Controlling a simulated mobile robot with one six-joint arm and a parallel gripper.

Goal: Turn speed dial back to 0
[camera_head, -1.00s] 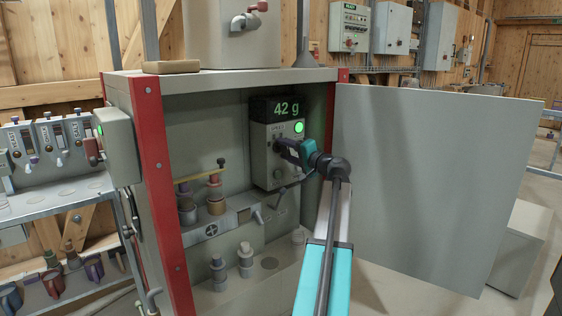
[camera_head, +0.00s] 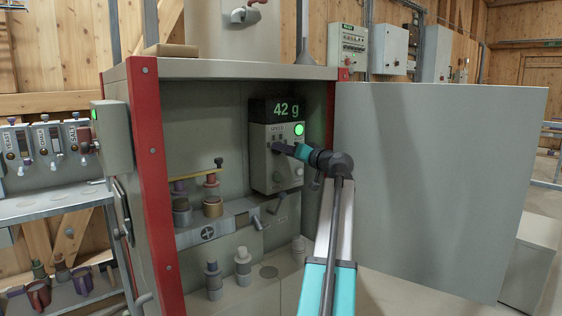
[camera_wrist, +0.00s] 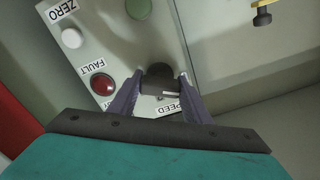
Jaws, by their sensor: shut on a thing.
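The dark speed dial (camera_wrist: 160,80) is on the face of the grey control box (camera_head: 262,171) inside the open cabinet. A pale mark shows on the dial, but I cannot read its setting. My gripper (camera_wrist: 160,76) has its two purple fingers shut on the dial, one on each side. In the head view my gripper (camera_head: 281,148) reaches the box front from the right and hides most of the dial. The "SPEED" label (camera_wrist: 181,106) is partly covered by a finger. The display (camera_head: 287,111) on top reads "42 g".
A green light (camera_head: 299,129) glows on the box. A red button (camera_wrist: 102,84) by "FAULT" and a white button (camera_wrist: 71,38) by "ZERO" sit beside the dial. The open door (camera_head: 430,190) stands right of my arm. Jars (camera_head: 212,206) stand on the cabinet's shelf.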

